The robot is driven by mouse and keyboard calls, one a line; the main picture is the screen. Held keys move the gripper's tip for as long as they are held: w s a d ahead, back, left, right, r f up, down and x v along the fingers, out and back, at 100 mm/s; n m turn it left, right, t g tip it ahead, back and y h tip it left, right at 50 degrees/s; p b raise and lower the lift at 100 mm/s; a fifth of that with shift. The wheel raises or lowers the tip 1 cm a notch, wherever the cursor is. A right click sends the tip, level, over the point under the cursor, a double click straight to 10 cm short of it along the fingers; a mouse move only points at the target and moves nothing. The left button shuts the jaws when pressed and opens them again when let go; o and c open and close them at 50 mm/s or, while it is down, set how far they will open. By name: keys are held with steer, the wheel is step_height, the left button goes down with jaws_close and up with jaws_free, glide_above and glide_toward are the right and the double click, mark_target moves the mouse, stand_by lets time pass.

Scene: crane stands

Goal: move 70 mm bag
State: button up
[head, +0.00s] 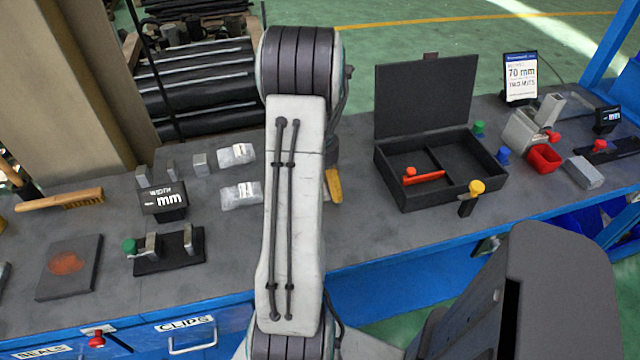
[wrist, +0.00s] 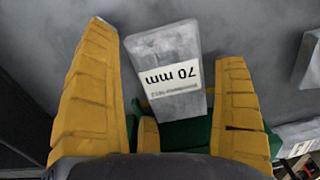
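The bag (wrist: 165,55) is a clear-grey packet with a white label reading "70 mm", upside down in the wrist view. It lies between the two yellow fingers of my gripper (wrist: 165,43). The fingers are spread, with narrow gaps showing on both sides of the bag. In the head view my arm hides this bag, and only a yellow part of my gripper (head: 334,185) shows beside the arm. Two other clear bags lie left of the arm, an upper bag (head: 236,154) and a lower bag (head: 241,194); their labels are too small to read.
An open black case (head: 405,190) with a red tool stands right of my arm. A black stand (head: 168,252) with metal blocks is at left.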

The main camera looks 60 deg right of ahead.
steer(key=shift+w+d+r, duration=0.2)
steer(key=shift+w+d, duration=0.1)
steer(key=r, duration=0.6)
steer(key=shift+s+a+r, duration=0.2)
steer(key=shift+s+r, duration=0.1)
steer(key=shift+s, duration=0.05)
steer(key=shift+s+a+r, duration=0.2)
steer(key=shift+a+r, duration=0.05)
steer(key=shift+r, duration=0.45)
steer(key=shift+r, duration=0.1)
steer(key=shift+r+p, duration=0.1)
steer(key=shift+p, duration=0.25)
